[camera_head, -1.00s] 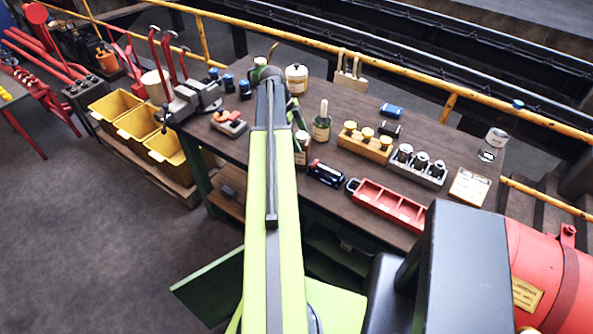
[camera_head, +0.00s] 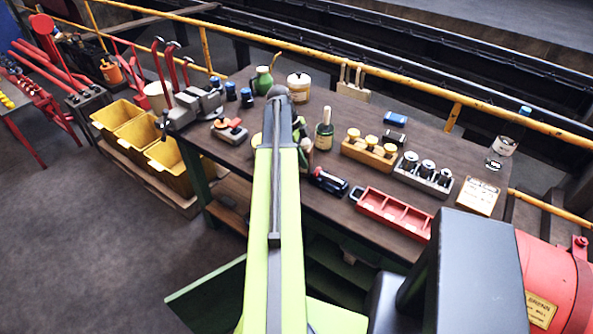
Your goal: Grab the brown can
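My green arm reaches forward over the dark workbench (camera_head: 330,215) and hides most of what is at its end. Small parts of my gripper (camera_head: 299,135) show just right of the arm tip. Its fingers are hidden, so I cannot tell whether it is open or shut. A small brownish can with a pale label (camera_head: 307,150) shows partly beside the arm, close to the gripper. I cannot tell whether they touch.
A green oil can (camera_head: 262,82) and a cream pot (camera_head: 299,87) stand behind. A vise (camera_head: 193,107) is at left.

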